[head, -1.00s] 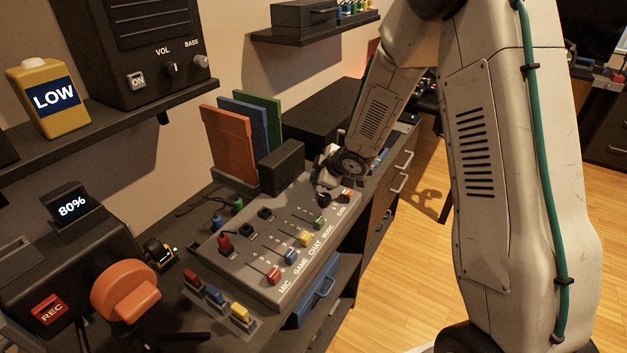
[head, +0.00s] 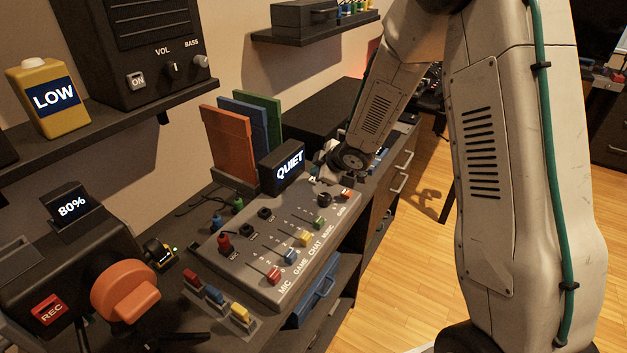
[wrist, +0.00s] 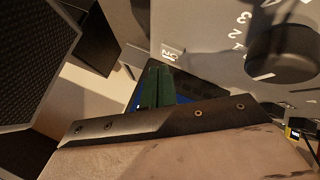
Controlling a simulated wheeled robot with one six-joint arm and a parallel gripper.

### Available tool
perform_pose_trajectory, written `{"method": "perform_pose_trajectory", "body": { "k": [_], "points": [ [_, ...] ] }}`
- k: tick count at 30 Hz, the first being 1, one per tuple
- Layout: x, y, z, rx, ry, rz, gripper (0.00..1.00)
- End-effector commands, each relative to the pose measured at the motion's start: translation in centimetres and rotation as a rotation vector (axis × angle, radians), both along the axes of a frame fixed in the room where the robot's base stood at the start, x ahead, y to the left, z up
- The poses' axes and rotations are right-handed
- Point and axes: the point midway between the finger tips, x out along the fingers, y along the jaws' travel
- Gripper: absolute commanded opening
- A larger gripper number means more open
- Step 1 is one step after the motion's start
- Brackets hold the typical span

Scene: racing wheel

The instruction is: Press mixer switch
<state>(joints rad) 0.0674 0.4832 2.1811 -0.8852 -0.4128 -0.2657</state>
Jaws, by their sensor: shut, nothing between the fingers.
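The grey mixer (head: 235,268) lies on the desk, with coloured sliders and black knobs on its sloped top. A small box on its back edge, the display (head: 290,165), is lit and reads QUIET. My gripper (head: 326,168) is at the mixer's far end, low beside the display and behind a black knob (head: 325,200). It is shut and empty. In the wrist view the mixer's grey face (wrist: 215,75) shows an ON label (wrist: 170,52) and a large black knob (wrist: 283,52). I cannot make out the switch itself; contact with it cannot be told.
Orange (head: 228,140), blue and green upright panels stand behind the mixer. A wall shelf (head: 130,118) holds a speaker and a yellow LOW box. An orange-knobbed device (head: 125,290) stands at left. Several small coloured switches (head: 215,296) sit in front. The floor at right is open.

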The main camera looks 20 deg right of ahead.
Motion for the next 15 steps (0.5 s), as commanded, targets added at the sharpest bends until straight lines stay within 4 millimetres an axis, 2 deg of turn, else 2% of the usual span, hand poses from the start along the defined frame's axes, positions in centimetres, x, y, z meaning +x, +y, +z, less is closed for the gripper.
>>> {"method": "perform_pose_trajectory", "body": {
  "k": [15],
  "points": [
    [0.0,0.0,5.1,0.0,-0.002,0.0,0.0]
  ]
}}
